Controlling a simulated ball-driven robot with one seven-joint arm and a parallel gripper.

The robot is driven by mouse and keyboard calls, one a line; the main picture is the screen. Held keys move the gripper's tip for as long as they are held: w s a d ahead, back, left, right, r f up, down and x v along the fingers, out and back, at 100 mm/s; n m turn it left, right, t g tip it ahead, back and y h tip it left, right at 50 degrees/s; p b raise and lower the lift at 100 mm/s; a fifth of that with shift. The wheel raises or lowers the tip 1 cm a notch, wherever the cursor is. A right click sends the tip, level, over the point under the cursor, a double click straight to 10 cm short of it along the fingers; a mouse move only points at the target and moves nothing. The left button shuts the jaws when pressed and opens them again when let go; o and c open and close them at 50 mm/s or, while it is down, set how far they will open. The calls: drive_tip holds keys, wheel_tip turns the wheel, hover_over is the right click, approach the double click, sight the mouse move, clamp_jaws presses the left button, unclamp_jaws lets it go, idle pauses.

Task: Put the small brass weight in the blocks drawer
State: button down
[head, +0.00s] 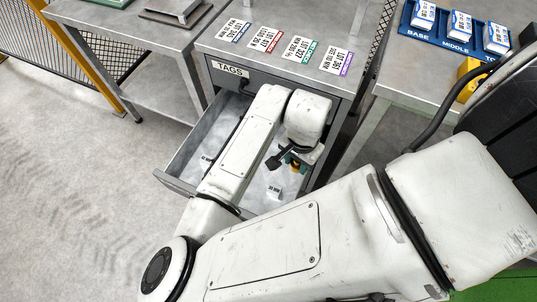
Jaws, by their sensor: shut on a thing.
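My gripper (296,163) points down over the right part of an open grey drawer (186,163). It is mostly hidden by my own wrist, and its fingertips are hard to make out. A small yellow-brass piece (296,168) shows at the fingers, beside a bit of teal; it looks like the small brass weight, held there. I cannot tell its height above the drawer floor. The open drawer juts out below a front labelled TAGS (230,69). No blocks label is readable on it.
Small white labelled pieces lie in the drawer, one near its front (273,192). Several lot tags (297,49) lie on the cabinet top. A blue rack (455,35) marked BASE and MIDDLE stands on the right bench. The floor at left (75,170) is clear.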

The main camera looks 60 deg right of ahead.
drive_tip(key=w+d+f, duration=0.1)
drive_tip(key=w+f, duration=0.1)
drive_tip(key=w+d+f, duration=0.1)
drive_tip(key=w+f, duration=0.1)
drive_tip(key=w, duration=0.1)
drive_tip(key=w+d+f, duration=0.1)
drive_tip(key=w+f, duration=0.2)
drive_tip(key=shift+b, duration=0.4)
drive_tip(key=shift+w+f+b, duration=0.15)
drive_tip(key=shift+f, duration=0.8)
drive_tip(key=shift+w+f+b, duration=0.15)
drive_tip(key=shift+f, duration=0.8)
drive_tip(key=shift+f, duration=0.2)
drive_tip(key=c, duration=0.7)
unclamp_jaws()
drive_tip(key=shift+o, duration=0.2)
drive_tip(key=shift+r, duration=0.1)
wheel_tip(320, 180, up, 12)
drive_tip(key=p, duration=0.1)
